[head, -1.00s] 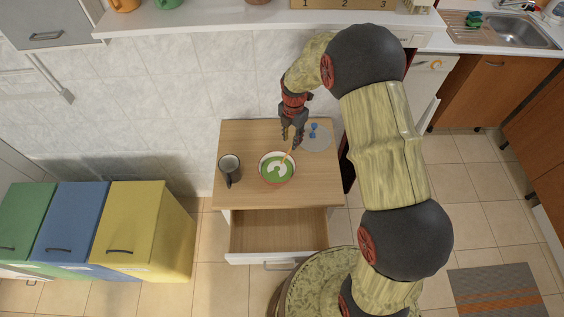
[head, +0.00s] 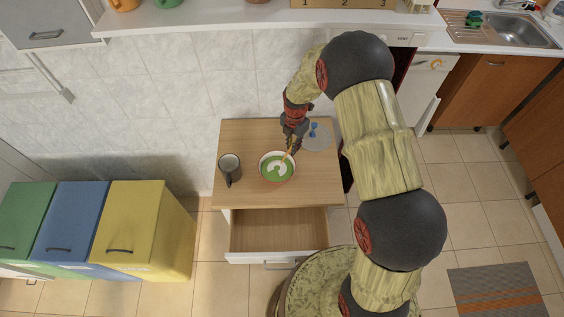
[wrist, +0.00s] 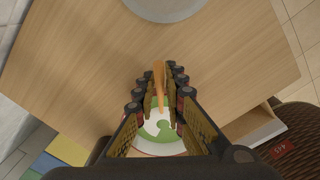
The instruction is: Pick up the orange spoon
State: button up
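The orange spoon (head: 287,157) leans in a bowl with green and white contents (head: 276,168), its handle sticking up past the rim toward the upper right. My gripper (head: 291,143) is just above that rim, at the handle. In the wrist view the spoon handle (wrist: 159,86) rises between the two fingers of my gripper (wrist: 160,76), with a small gap visible on each side. The fingers are open, and no firm contact shows. The bowl (wrist: 160,150) lies below, partly hidden by the fingers.
The bowl stands on a small wooden cabinet top (head: 245,140) with an open drawer (head: 278,234). A dark mug (head: 230,169) is left of the bowl. A grey round plate or lid (head: 318,141) with blue items lies to the right. Colored bins (head: 130,230) stand at left.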

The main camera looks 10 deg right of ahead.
grip_shut()
